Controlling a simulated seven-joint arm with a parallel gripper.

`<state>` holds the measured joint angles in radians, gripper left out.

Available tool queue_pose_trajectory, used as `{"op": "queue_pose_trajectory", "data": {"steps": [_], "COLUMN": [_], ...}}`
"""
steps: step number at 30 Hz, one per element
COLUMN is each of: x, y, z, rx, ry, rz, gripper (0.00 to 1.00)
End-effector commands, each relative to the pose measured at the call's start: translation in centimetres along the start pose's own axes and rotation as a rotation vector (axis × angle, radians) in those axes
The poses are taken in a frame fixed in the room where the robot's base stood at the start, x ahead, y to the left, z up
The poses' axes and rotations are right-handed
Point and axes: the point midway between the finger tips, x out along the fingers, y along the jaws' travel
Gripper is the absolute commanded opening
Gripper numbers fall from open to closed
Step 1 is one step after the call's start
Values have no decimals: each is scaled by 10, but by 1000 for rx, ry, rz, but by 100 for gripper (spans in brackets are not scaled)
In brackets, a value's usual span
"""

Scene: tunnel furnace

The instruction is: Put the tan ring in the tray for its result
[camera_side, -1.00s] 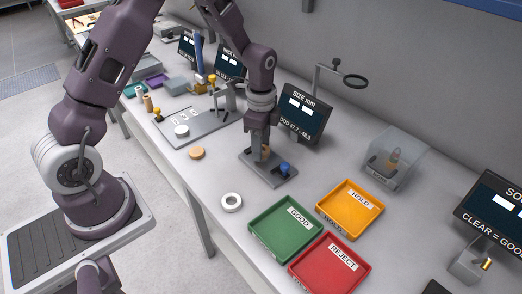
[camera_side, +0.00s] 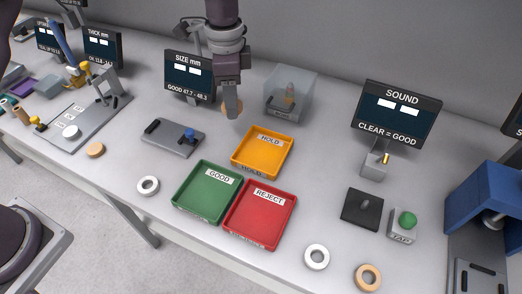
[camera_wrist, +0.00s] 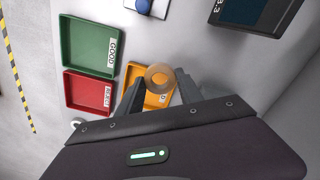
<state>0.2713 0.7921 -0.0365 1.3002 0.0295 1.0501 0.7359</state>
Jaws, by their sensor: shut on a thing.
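My gripper (camera_side: 232,112) is shut on a tan ring (camera_side: 228,104), held above the bench just behind the orange HOLD tray (camera_side: 236,155). In the wrist view the tan ring (camera_wrist: 160,77) sits between the fingertips, in front of part of the HOLD tray (camera_wrist: 135,73). The green GOOD tray (camera_side: 197,206) and red REJECT tray (camera_side: 238,231) stand in front of it, all three empty. The SIZE display (camera_side: 189,77) reads "GOOD 47.7 - 48.3"; its white boxes are too small to read.
The grey size fixture (camera_side: 165,145) with a blue knob stands left of the trays. A clear box (camera_side: 291,92) stands right of my gripper. White rings (camera_side: 148,185) (camera_side: 317,256), a tan disc (camera_side: 95,150) and another tan ring (camera_side: 368,277) lie on the bench.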

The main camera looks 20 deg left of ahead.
Motion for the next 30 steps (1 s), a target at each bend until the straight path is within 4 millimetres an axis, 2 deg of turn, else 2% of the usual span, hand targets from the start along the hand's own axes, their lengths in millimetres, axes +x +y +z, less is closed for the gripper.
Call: {"op": "queue_pose_trajectory", "data": {"steps": [1, 3, 7, 13, 23, 30], "x": [2, 2, 5, 49, 100, 103], "y": [13, 28, 45, 48, 48, 47], "z": [-22, -43, -62, -65, -65, -65], "rx": [8, 6, 2, 0, 0, 0], "ry": [1, 0, -2, -5, -3, 0], "rz": [-1, -1, 0, 2, 0, -1], "gripper": [0, 0, 0, 0, 0, 0]}}
